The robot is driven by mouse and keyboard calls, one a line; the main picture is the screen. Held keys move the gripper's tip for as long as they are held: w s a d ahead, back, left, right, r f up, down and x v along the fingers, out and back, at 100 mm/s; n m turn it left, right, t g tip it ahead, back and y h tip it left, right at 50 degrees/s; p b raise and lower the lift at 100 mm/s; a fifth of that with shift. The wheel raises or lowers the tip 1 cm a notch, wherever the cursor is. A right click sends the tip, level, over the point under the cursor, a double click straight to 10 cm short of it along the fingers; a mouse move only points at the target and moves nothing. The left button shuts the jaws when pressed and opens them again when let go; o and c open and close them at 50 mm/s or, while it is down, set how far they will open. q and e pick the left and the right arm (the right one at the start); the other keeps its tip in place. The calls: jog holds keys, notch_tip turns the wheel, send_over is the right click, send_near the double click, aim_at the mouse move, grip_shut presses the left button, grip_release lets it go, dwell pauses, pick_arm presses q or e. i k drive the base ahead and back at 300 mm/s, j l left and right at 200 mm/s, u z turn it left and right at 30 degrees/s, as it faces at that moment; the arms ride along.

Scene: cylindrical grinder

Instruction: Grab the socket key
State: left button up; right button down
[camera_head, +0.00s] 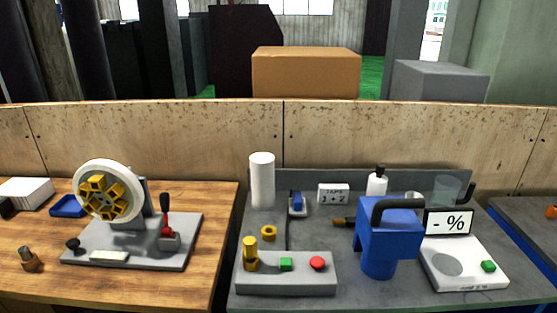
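No thing is plainly recognisable as the socket key at this size. A small brown piece with a dark upright stub (31,260) stands at the front left of the wooden table (120,292); I cannot tell whether it is the key. A short brass-coloured piece (343,222) lies on the grey bench, partly hidden by a blue handled container (388,236). A grinder-like device with a white ring and yellow jaws (107,191) stands on a grey base with a red-and-black lever (167,230).
The grey bench (350,297) holds a control box with green and red buttons (290,281), a white cylinder (262,180), a small white labelled box (333,193) and a white device with a display (466,272). A blue tray (68,206) lies at left. A low wall (200,135) stands behind.

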aim_at(249, 245)
jog(key=j+z, duration=0.7)
jog(key=j, duration=0.15)
jog(key=k+j+z, duration=0.15)
jog(key=j+z, duration=0.2)
